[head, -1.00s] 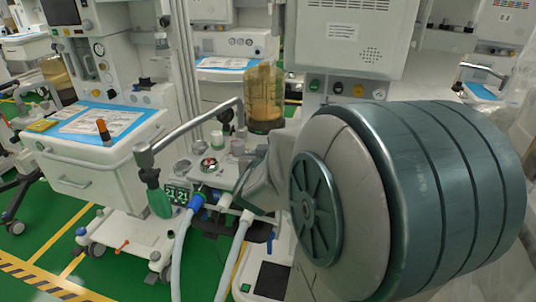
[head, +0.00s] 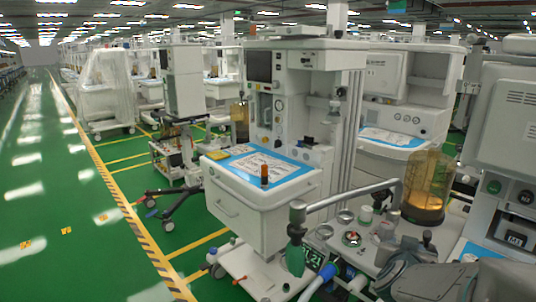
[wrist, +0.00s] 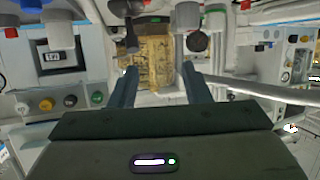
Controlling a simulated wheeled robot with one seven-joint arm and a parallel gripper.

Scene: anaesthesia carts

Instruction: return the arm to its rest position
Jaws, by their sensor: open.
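My gripper (wrist: 158,85) shows in the wrist view with its two fingers apart and nothing between them. Beyond the fingers is an amber canister (wrist: 150,62); I cannot tell how far it is from the fingertips. In the head view my arm shows only as a dark grey part at the bottom right, in front of the anaesthesia cart. The gripper itself is out of the head view. The amber canister stands upright on that cart in the head view (head: 428,185).
A cart with a white drawer (head: 250,222) and a blue-edged top stands at the centre. A grey metal rail (head: 350,198) and hoses are close to my arm. In the wrist view, a panel with knobs (wrist: 70,100) is on the left. Green floor (head: 60,230) is open at the left.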

